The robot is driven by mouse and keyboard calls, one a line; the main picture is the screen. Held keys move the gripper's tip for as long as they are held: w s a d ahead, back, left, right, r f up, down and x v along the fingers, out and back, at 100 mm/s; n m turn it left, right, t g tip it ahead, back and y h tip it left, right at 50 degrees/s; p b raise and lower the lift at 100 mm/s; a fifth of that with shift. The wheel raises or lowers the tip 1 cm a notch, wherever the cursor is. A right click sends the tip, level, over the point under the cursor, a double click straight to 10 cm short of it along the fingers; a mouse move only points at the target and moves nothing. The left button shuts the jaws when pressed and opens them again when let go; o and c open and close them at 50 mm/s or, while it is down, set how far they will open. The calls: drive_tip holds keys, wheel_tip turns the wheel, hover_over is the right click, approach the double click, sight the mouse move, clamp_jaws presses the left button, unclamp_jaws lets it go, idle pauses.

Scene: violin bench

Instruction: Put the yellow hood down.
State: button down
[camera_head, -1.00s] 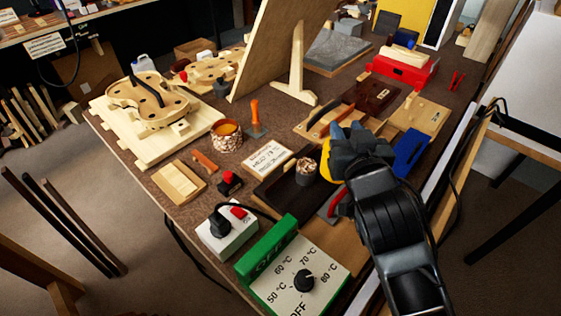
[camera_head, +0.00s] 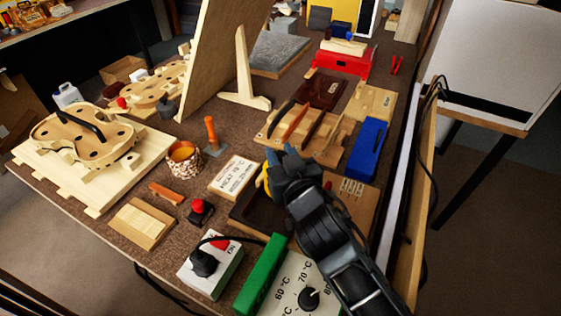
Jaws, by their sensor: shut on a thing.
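My gripper (camera_head: 284,166) is shut, with a small part of the yellow hood (camera_head: 266,179) showing at its left side. The rest of the hood is hidden behind my gripper and wrist. They are over the right part of a dark tray (camera_head: 243,212) on the bench. I cannot tell whether the hood touches anything below it.
A white card (camera_head: 234,177) lies left of my gripper, with an amber pot (camera_head: 184,158) farther left. Slotted wooden holders (camera_head: 322,150) and a blue box (camera_head: 367,148) stand behind and right. A green box (camera_head: 262,275) and dial panel (camera_head: 290,290) are in front.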

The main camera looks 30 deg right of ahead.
drive_tip(key=shift+f, duration=0.9)
drive_tip(key=shift+f, duration=0.15)
drive_tip(key=c, duration=0.8)
unclamp_jaws()
drive_tip(key=shift+r, duration=0.25)
drive_tip(key=shift+b+v, duration=0.85)
drive_tip(key=shift+v, duration=2.9)
